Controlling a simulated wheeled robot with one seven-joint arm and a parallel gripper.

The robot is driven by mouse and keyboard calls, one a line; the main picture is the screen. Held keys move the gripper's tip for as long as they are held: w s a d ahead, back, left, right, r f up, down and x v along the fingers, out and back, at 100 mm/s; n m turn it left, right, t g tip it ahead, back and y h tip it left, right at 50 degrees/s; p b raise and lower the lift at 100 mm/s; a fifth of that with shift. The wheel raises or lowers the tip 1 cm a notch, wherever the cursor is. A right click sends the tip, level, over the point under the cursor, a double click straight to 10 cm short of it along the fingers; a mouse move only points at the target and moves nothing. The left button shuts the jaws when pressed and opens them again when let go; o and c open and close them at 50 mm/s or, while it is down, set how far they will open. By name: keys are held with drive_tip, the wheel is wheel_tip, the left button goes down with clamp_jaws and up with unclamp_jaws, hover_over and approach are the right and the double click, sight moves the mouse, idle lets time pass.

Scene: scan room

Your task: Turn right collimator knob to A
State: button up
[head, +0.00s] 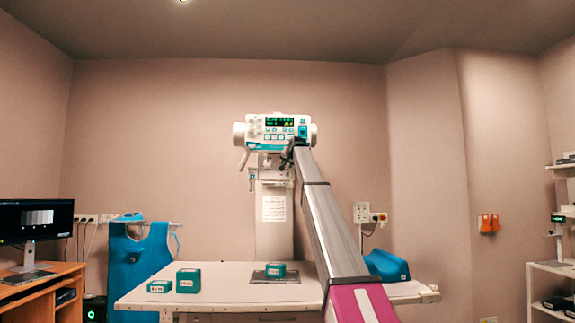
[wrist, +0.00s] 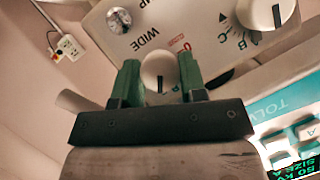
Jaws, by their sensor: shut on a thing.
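The white collimator housing (wrist: 208,15) fills the upper wrist view, its lettering turned. A round white knob (wrist: 158,65) with a dark mark on its lower edge sits between my gripper's (wrist: 160,75) two green fingers, which are shut on its sides. "WIDE" and a red "CLOSED" are printed near it. A second white knob (wrist: 258,12) with a dark pointer is at the upper right, with letters including B and C beside it. A third, metallic knob (wrist: 118,19) is at the upper left. In the head view, my gripper (head: 289,152) is at the machine's lower right front, where my arm hides the knobs.
The X-ray unit (head: 268,133) stands behind a white table (head: 225,286). Green boxes (head: 188,280) and a dark plate (head: 290,280) lie on the table. A blue apron (head: 140,255) hangs at left. A wall socket box (wrist: 66,46) shows at the wrist view's upper left.

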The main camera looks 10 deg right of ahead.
drive_tip(key=shift+a+n+h, duration=0.15)
drive_tip(key=shift+n+h, duration=1.15)
drive_tip(key=shift+n, duration=0.3)
drive_tip(key=shift+a+n+h, duration=0.1)
drive_tip(key=shift+n+h, duration=1.2)
drive_tip(key=shift+n, duration=0.3)
drive_tip(key=o, duration=0.9)
drive_tip(key=shift+s+r, duration=0.1)
drive_tip(key=v, duration=1)
drive_tip(key=shift+s+a+r, duration=0.15)
drive_tip(key=shift+s+r, duration=0.05)
drive_tip(key=shift+r, duration=0.05)
